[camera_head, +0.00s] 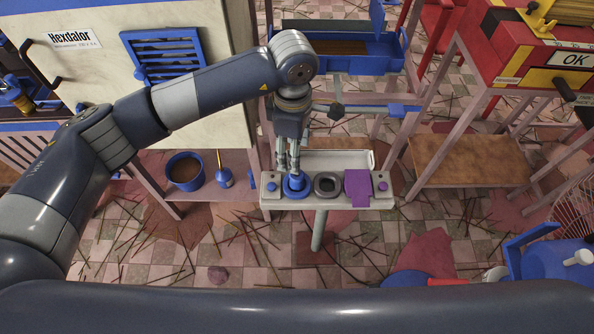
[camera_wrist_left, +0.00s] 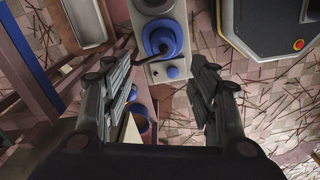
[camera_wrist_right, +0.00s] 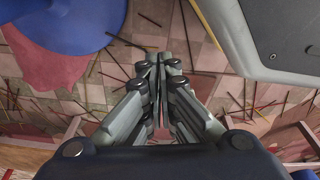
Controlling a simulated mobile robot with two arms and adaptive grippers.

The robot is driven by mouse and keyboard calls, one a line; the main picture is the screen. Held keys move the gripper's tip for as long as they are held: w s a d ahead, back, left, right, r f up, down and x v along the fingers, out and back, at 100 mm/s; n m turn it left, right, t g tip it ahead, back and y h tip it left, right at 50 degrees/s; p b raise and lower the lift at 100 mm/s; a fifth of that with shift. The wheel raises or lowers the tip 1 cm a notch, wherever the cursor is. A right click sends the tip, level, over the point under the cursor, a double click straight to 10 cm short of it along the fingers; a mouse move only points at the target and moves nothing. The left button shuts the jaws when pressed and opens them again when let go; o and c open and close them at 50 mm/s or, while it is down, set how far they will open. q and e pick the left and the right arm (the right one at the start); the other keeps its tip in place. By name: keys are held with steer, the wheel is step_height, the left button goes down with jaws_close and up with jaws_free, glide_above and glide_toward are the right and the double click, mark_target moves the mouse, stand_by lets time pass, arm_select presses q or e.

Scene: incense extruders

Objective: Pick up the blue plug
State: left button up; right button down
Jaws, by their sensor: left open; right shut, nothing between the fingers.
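The blue plug (camera_head: 295,185) is round with a knob on top. It sits in a blue ring toward the left of a pale narrow panel (camera_head: 385,200). The plug also shows near the top of the left wrist view (camera_wrist_left: 160,42). My left gripper (camera_head: 289,163) points down over the plug, partly covering it in the head view. Its fingers (camera_wrist_left: 163,68) are open and empty, with the plug beyond the tips. My right gripper (camera_wrist_right: 160,62) is shut and empty, above the littered floor, away from the panel.
Beside the plug are a dark ring socket (camera_head: 327,184), a purple square piece (camera_head: 358,188) and a small blue knob (camera_head: 271,187). A blue pot (camera_head: 186,171) and a blue bottle (camera_head: 224,178) stand on a shelf to the left. A red machine (camera_head: 520,60) stands right.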

mark_target(297, 181)
arm_select(q)
steer(key=f, duration=0.9)
steer(key=shift+s+d+f, duration=0.2)
steer(key=shift+s+f, duration=0.1)
steer(key=shift+f, duration=0.05)
steer(key=c, duration=1.2)
